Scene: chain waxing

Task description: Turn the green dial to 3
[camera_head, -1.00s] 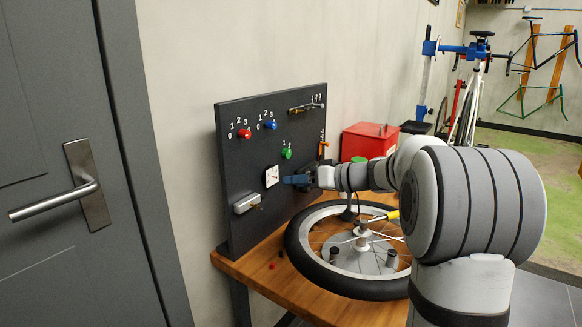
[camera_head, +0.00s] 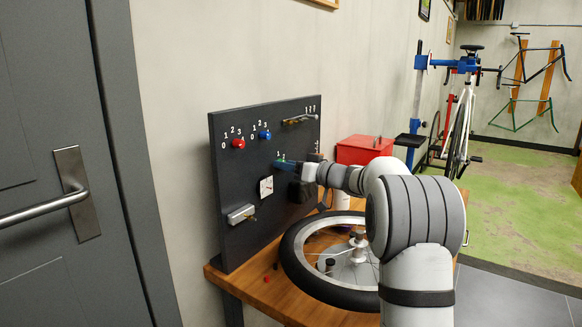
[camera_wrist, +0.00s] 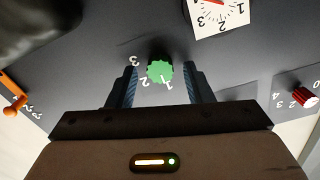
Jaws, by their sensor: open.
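The green dial (camera_wrist: 160,71) is on the dark panel (camera_wrist: 235,62), between my open fingers in the wrist view. White numbers 1, 2 and 3 show around it, and the 1 is at its lower right edge in that view. My gripper (camera_wrist: 160,88) has one finger on each side of the dial, with a gap visible on both sides. Which number the dial points to is not clear.
A red dial (camera_head: 238,143) and a blue dial (camera_head: 265,135) are on the panel's upper left. A white gauge (camera_head: 266,187) and a grey box-like fitting (camera_head: 241,214) are below. A bicycle wheel (camera_head: 300,277) lies on the wooden bench (camera_head: 255,292). A red box (camera_head: 362,150) stands behind.

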